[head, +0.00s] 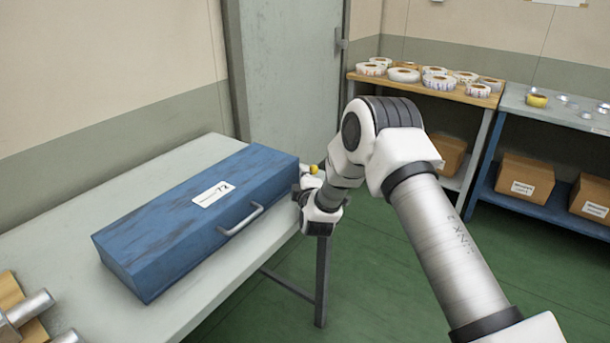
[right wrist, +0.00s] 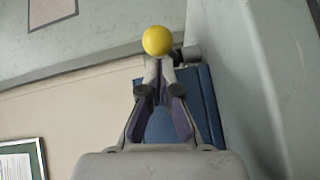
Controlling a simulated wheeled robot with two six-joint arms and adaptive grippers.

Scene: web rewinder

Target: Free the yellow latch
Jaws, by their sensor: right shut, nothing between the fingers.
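The yellow latch knob (head: 314,169) shows as a small round ball at the far right end of the blue box (head: 190,205), partly behind my right arm. In the right wrist view the yellow knob (right wrist: 157,40) is just beyond the fingertips. My right gripper (head: 298,189) is at the box's right end, mostly hidden by its own wrist. In the right wrist view my right gripper (right wrist: 158,70) has its fingertips together with nothing between them. I cannot tell whether they touch the knob. The latch's body is mostly hidden. My left gripper is not in view.
The blue box lies on a pale table (head: 155,180), with a metal handle (head: 241,220) on its front. A grey cabinet (head: 290,80) stands behind. Metal shafts (head: 30,308) lie at the lower left. Shelves with rolls and cartons (head: 523,180) stand at the right.

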